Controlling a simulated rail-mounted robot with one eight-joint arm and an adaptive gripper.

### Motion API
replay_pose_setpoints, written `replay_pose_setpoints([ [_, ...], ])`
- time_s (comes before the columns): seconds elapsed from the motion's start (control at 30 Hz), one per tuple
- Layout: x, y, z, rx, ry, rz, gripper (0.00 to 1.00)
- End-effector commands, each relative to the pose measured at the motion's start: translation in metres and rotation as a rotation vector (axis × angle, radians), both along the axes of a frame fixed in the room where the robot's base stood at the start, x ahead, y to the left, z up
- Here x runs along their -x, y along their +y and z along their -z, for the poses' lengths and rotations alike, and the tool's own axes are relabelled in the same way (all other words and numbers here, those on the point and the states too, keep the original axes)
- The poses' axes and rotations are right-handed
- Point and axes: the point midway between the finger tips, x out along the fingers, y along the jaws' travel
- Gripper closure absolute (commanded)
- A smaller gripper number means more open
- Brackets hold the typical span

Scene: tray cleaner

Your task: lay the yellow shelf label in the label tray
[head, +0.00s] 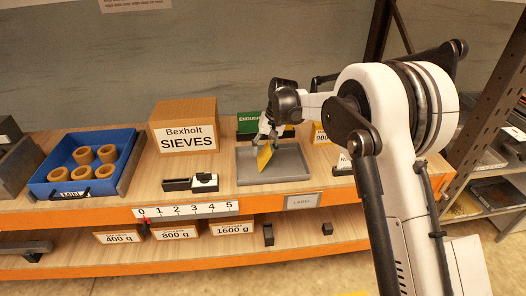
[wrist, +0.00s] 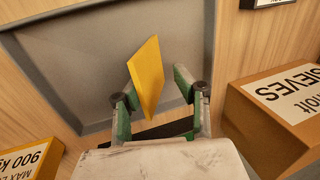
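The yellow shelf label (head: 264,157) is at the grey label tray (head: 290,176), tilted steeply, with its lower end over the tray's floor. In the wrist view the label (wrist: 148,80) shows as a slanted yellow plate between and beyond the fingertips. My gripper (head: 270,133) is just above the tray. Its green-sided fingers (wrist: 154,84) stand apart, with a gap beside the label on the right. The label overlaps the left fingertip in view; I cannot tell whether they touch. Whether its lower edge rests on the tray is also unclear.
A cardboard SIEVES box (head: 184,128) and a black-and-white device (head: 192,183) stand left of the tray. A blue bin (head: 120,142) with several tan rings is farther left. A green box (head: 248,124) stands behind.

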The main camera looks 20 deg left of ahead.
Motion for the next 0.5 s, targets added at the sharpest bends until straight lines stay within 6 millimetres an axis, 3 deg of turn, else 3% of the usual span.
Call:
replay_pose_setpoints([
  [0.27, 0.000, -0.001, -0.004, 0.000, 0.000, 0.000, 0.72],
  [0.5, -0.005, -0.009, -0.038, 0.000, 0.000, 0.001, 0.72],
])
